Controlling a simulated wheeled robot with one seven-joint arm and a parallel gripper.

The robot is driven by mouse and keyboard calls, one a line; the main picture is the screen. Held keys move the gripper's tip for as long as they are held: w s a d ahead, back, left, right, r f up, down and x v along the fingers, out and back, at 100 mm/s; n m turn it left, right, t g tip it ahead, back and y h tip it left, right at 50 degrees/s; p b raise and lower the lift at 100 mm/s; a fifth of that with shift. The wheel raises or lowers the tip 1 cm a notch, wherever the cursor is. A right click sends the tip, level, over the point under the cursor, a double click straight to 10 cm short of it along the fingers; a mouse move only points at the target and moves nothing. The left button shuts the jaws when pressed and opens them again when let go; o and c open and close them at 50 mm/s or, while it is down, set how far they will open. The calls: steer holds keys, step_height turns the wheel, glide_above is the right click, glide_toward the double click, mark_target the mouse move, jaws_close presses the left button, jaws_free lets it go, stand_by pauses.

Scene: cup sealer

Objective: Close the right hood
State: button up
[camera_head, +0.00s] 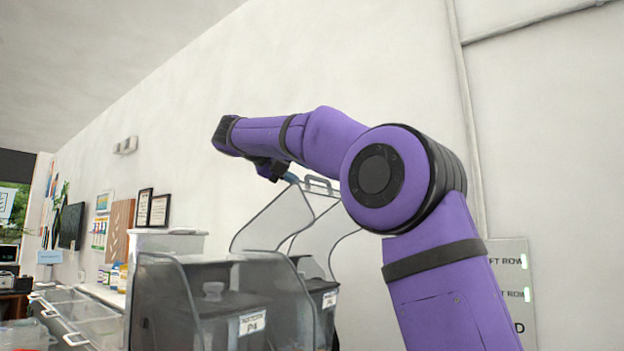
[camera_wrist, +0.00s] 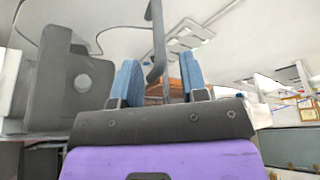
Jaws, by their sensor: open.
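Clear hoods stand raised above the dark dispenser boxes in the head view. The right hood (camera_head: 329,240) is partly hidden behind my arm. A grey handle (camera_head: 318,182) shows at the top of the raised hoods; I cannot tell which hood it belongs to. My gripper (camera_head: 291,178) is just left of this handle, high up, with its blue fingers small and partly hidden. In the wrist view my gripper (camera_wrist: 160,64) is open, its two blue fingers apart. A dark grey bar (camera_wrist: 157,40) shows upright in the gap between them; contact cannot be told.
A translucent dispenser box with a bin labelled P4 (camera_head: 252,322) stands at the front, with another bin (camera_head: 329,300) to its right. A white lidded container (camera_head: 165,241) and clear trays (camera_head: 85,318) are to the left. A wall sign (camera_head: 512,285) is behind my arm.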

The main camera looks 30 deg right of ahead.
mark_target(312, 178)
steer(key=shift+x, duration=2.35)
jaws_close()
